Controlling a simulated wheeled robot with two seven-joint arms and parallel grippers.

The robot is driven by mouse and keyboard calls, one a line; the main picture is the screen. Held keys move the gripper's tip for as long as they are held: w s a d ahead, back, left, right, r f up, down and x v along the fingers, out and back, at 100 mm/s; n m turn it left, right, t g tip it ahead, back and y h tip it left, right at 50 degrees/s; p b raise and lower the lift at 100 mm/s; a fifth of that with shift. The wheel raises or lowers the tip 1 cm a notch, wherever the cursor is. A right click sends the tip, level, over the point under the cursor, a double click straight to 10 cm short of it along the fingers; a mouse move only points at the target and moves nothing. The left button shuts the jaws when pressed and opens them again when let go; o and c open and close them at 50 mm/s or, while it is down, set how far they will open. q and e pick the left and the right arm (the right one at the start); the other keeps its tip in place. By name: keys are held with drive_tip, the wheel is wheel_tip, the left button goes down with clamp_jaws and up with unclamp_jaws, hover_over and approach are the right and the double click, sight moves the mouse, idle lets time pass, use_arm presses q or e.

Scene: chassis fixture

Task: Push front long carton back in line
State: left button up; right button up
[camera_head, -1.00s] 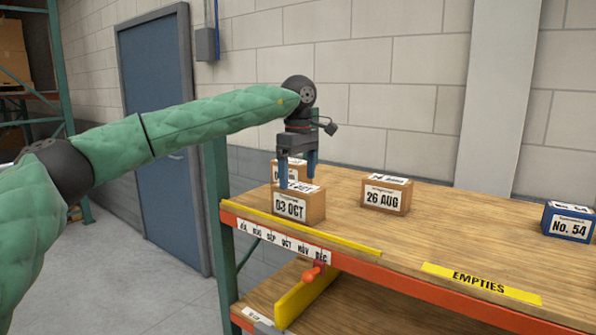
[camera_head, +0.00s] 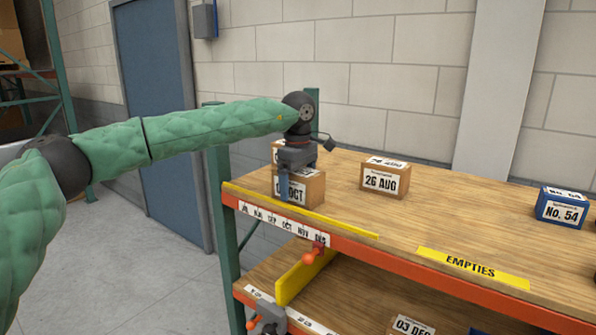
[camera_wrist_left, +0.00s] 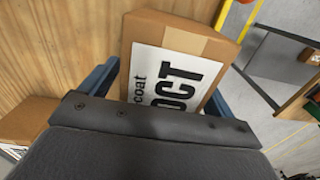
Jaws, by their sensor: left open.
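The front carton (camera_head: 312,188), brown with a white label ending in "OCT", stands at the left front of the upper shelf, just behind the yellow edge strip. My left gripper (camera_head: 291,190) is low over it, with a blue finger in front of its label. In the left wrist view the carton (camera_wrist_left: 222,45) lies between the two blue fingers, which stand apart on either side; I cannot tell whether they touch it. Another carton (camera_head: 276,152) is behind it, mostly hidden by the gripper. The "26 AUG" carton (camera_head: 385,178) stands to the right. My right gripper is out of view.
A blue "No. 54" box (camera_head: 562,207) stands at the far right. A yellow "EMPTIES" label (camera_head: 473,267) marks the shelf's front edge. A yellow bar with an orange knob (camera_head: 309,258) is below. A green post (camera_head: 221,210) is at left. The shelf's middle is clear.

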use_arm(q)
drive_tip(key=shift+f, duration=0.2)
drive_tip(key=shift+c, duration=0.4)
drive_tip(key=c, duration=1.4)
drive_tip(key=shift+o, duration=0.2)
drive_tip(key=shift+d, duration=0.15)
